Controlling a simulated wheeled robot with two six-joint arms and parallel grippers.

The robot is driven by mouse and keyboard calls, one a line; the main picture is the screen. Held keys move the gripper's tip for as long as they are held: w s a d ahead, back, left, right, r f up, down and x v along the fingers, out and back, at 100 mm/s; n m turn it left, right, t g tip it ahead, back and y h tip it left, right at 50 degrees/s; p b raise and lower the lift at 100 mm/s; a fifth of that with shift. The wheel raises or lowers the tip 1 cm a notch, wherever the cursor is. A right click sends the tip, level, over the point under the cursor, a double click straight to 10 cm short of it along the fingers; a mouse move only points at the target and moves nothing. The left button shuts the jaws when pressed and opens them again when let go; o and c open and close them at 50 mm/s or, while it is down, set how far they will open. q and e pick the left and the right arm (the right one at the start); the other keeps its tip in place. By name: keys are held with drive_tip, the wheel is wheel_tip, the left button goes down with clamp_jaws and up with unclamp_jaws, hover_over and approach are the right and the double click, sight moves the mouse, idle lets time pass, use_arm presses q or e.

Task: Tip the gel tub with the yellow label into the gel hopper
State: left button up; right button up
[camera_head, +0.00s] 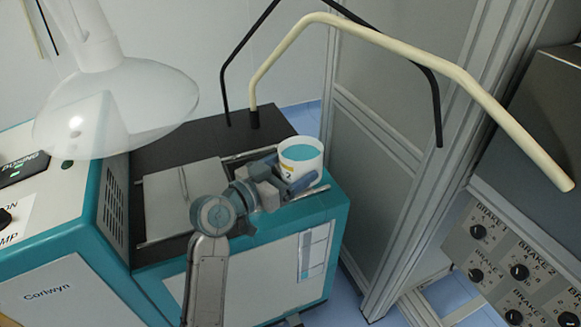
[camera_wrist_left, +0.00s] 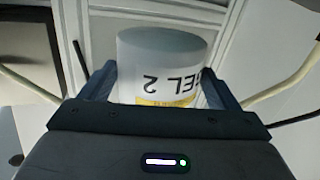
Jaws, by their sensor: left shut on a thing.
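The gel tub (camera_head: 301,163) is white with blue-green gel inside and looks about upright in the head view. In the left wrist view the tub (camera_wrist_left: 160,68) shows the print "GEL 2", upside down, and a yellow band on its label. My left gripper (camera_head: 287,184) is shut on the tub, with a finger on each side of it. It holds the tub over the right edge of the teal and white machine. A dark framed opening (camera_head: 243,158), possibly the gel hopper, lies just left of the tub, partly hidden by my gripper. My right gripper is not in view.
A grey lid or plate (camera_head: 185,198) with a thin handle lies on the machine's black top. A clear lamp shade (camera_head: 115,105) hangs at the left. A cream bent rail (camera_head: 420,70) and a black one arch behind. A brake panel (camera_head: 515,255) stands right.

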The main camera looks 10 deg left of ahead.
use_arm(q)
drive_tip(key=shift+a, duration=0.1)
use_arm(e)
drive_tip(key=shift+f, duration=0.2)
use_arm(q)
drive_tip(key=shift+w+a+f+n, duration=0.1)
drive_tip(key=shift+n, duration=0.3)
drive_tip(key=shift+w+a+f+n+p, duration=0.25)
drive_tip(key=shift+a+f+n+p, duration=0.05)
drive_tip(key=shift+n+p, duration=0.45)
drive_tip(key=shift+w+a+f+n+p, duration=0.35)
drive_tip(key=shift+a+f+n, duration=0.1)
drive_tip(key=shift+n, duration=0.5)
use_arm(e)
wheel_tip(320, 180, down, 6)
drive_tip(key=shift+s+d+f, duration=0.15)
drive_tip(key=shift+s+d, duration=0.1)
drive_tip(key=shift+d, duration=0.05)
